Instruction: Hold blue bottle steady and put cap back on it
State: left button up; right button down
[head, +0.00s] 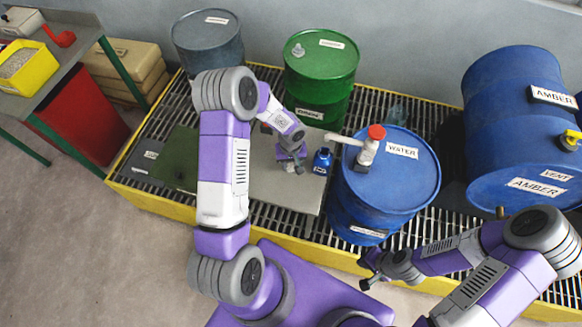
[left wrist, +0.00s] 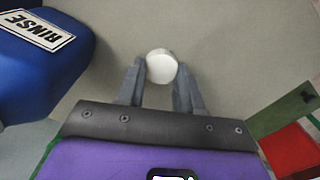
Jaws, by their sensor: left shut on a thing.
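The blue bottle (head: 321,163) stands upright on the grey plate, beside the water drum. In the left wrist view the blue bottle (left wrist: 38,60) is large at the upper left, with a RINSE label; its mouth is out of that view. My left gripper (head: 298,168) is just left of the bottle and apart from it. In the left wrist view my left gripper (left wrist: 160,75) is shut on a round white cap (left wrist: 161,66). My right gripper (head: 366,273) is in front of the grating's yellow edge, away from the bottle, with its fingers apart and nothing between them.
The blue water drum (head: 385,190) with a tap (head: 368,148) on top stands right of the bottle. A green drum (head: 320,75) stands behind. The grey plate (head: 265,185) has free room at its front left. A dark green sheet (head: 177,158) lies further left.

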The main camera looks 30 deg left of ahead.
aim_at(291, 166)
pick_arm(q)
jog(key=shift+r, duration=0.15)
notch_tip(291, 166, up, 10)
jog(key=p, duration=0.2)
dwell(0.4)
jog(key=s+d+r+m, duration=0.2)
jog(key=d+r+m, duration=0.1)
jog(key=d+m, duration=0.4)
jog(key=shift+s+d+r, duration=0.2)
jog(key=shift+s+d, duration=0.15)
jog(key=shift+d, duration=0.5)
